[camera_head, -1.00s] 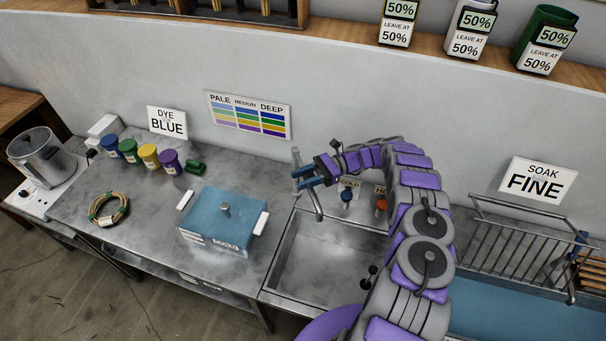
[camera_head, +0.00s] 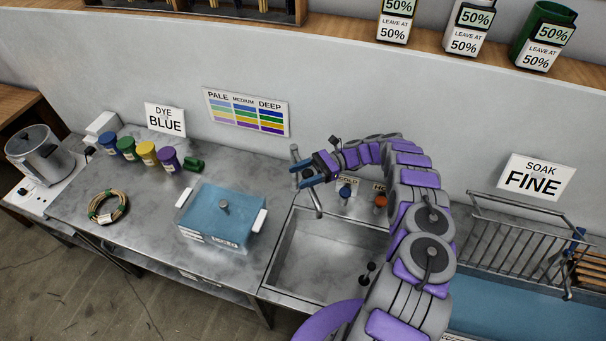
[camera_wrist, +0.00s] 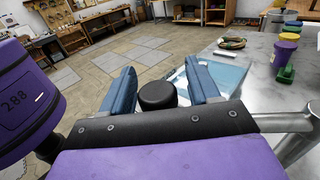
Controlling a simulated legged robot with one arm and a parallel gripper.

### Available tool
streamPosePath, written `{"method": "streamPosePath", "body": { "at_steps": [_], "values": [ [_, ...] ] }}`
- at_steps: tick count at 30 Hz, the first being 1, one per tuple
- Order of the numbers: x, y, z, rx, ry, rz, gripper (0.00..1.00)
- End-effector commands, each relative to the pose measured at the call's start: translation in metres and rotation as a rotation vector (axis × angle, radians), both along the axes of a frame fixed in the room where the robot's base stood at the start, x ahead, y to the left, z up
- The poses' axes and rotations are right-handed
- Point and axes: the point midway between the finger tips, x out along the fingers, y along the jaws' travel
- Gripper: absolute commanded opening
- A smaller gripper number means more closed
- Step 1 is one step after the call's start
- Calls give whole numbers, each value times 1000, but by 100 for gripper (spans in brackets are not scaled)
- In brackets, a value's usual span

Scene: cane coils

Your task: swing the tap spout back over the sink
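The metal tap (camera_head: 295,156) stands behind the sink's back left corner in the head view.
A blue lidded tray (camera_head: 240,222) sits left of the sink. Beyond it are a cane coil (camera_head: 108,207) and several dye pots (camera_head: 147,154). Blue and orange tap knobs (camera_head: 345,191) stand behind the sink. A wire rack (camera_head: 515,240) is at right.

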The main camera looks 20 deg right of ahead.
Motion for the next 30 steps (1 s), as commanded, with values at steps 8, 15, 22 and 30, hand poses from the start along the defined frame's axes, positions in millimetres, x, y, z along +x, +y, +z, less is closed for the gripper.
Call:
{"method": "streamPosePath", "body": {
  "at_steps": [8, 15, 22, 30],
  "values": [
    [0, 0, 6, -1, 1, 0, 61],
    [0, -4, 36, 0, -1, -2, 61],
    [-17, 0, 36, 2, 3, 1, 61],
    [-44, 5, 38, 0, 6, 2, 61]
  ]
}}
